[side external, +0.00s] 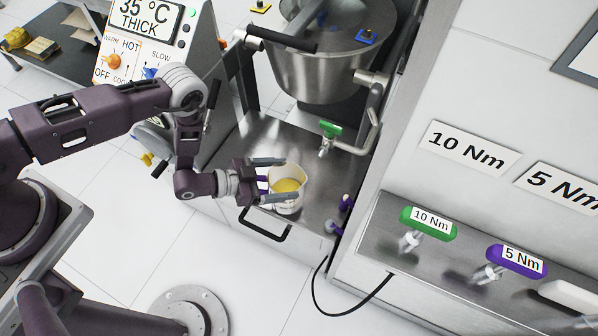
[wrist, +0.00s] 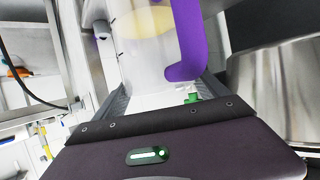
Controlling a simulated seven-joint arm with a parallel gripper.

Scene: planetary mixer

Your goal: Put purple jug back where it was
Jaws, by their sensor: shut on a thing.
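The jug (side external: 287,197) is a pale, see-through vessel with yellow contents, over the metal platform below the mixer bowl. My gripper (side external: 277,180) has one finger on each side of it and is shut on it. In the wrist view the jug (wrist: 148,55) fills the space between the fingers, and its purple handle (wrist: 187,45) shows on the right. The jug looks roughly upright in the side view. I cannot tell whether its base touches the platform. Part of its left side is hidden by my gripper.
The steel mixer bowl (side external: 318,75) hangs behind, with a green-handled valve (side external: 330,130) and a pipe near it. Purple fittings (side external: 345,204) stand at the platform's right edge. A shelf at right holds green (side external: 428,223) and purple (side external: 517,260) torque tools. Bare platform (side external: 250,143) lies behind the jug.

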